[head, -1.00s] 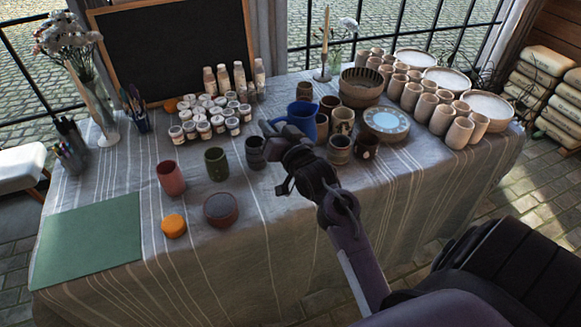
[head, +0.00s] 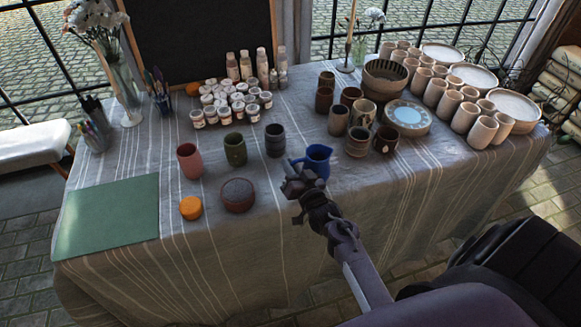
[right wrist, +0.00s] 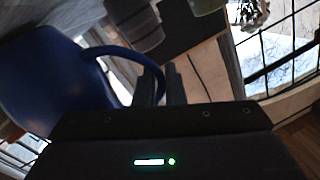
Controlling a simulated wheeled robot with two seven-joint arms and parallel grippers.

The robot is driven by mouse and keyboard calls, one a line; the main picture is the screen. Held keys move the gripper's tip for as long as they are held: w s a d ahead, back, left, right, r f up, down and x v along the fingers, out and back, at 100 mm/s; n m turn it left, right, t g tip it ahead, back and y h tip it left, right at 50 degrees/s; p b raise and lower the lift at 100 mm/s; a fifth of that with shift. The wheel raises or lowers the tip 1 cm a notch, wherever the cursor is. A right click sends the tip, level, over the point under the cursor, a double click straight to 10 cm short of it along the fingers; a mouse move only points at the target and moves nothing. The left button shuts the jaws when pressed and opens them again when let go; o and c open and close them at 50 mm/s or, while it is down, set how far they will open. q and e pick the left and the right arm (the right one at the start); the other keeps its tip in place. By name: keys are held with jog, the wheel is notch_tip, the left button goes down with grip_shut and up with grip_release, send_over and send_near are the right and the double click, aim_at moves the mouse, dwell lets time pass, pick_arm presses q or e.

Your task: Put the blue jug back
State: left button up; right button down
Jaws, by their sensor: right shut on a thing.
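The blue jug (head: 318,160) is near the front middle of the table, with its handle toward the left. My right gripper (head: 293,168) is shut on the jug's handle. In the right wrist view the jug (right wrist: 55,85) fills the left side, and its handle runs between the fingers of my right gripper (right wrist: 160,85). I cannot tell whether the jug's base touches the cloth. My left gripper is not in view.
A dark cup (head: 275,140), a green cup (head: 235,149) and a pink cup (head: 190,160) stand left of the jug. Several brown cups (head: 357,141) stand behind and right, near a patterned plate (head: 408,117).

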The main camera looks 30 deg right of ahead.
jog(key=shift+f, duration=0.1)
jog(key=c, duration=1.9)
grip_release()
jog(key=shift+f, duration=0.2)
jog(key=shift+c, duration=0.2)
jog(key=o, duration=0.4)
jog(key=shift+s+r, duration=0.1)
jog(key=shift+s, duration=0.05)
jog(key=s, duration=0.8)
jog(key=s+b, duration=0.1)
jog(key=s, duration=0.2)
jog(key=shift+s+a, duration=0.4)
